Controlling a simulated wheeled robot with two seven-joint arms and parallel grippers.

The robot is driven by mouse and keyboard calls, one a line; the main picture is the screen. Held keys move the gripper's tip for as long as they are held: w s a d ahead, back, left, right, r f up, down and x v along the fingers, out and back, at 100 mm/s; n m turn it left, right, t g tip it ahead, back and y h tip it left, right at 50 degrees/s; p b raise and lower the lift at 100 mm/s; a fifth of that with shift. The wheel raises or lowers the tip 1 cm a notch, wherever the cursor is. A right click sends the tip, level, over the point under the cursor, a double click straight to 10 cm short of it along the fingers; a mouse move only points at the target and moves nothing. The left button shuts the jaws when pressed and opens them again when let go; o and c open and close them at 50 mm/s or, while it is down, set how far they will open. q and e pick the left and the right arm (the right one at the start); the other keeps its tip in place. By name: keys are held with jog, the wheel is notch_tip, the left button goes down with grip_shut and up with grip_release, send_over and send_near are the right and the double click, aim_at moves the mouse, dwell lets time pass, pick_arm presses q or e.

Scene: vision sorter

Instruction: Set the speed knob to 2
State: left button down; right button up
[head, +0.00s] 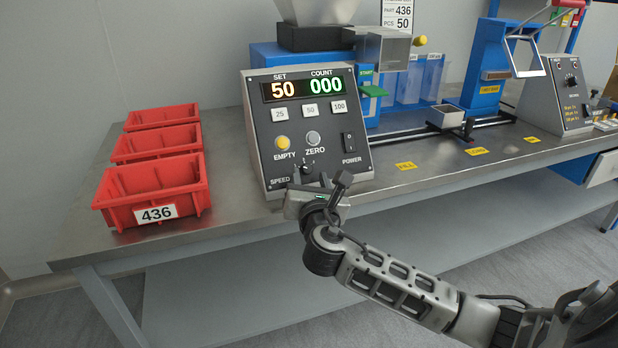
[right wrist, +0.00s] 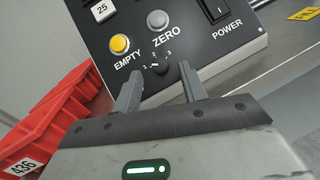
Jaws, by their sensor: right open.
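The speed knob (head: 306,168) is a small dark dial low on the sloped grey control panel (head: 328,166), above my right gripper. In the right wrist view the knob (right wrist: 160,67) lies ahead, between the fingertips, with the marks 1, 2 and 3 around it. A pale mark shows on its left side towards the 1, but its exact setting is too small to be sure of. My right gripper (right wrist: 160,77) is open and empty, one finger on each side of the knob, and does not appear to touch it. My left gripper is not in view.
The panel shows SET 50 and COUNT 000, with a yellow EMPTY button (head: 282,142), a grey ZERO button (head: 312,138) and a POWER switch (head: 349,143) above the knob. Red bins (head: 155,190) stand to the left on the steel bench (head: 225,195).

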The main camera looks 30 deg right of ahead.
aim_at(307, 169)
jog(key=shift+x, duration=1.05)
grip_shut()
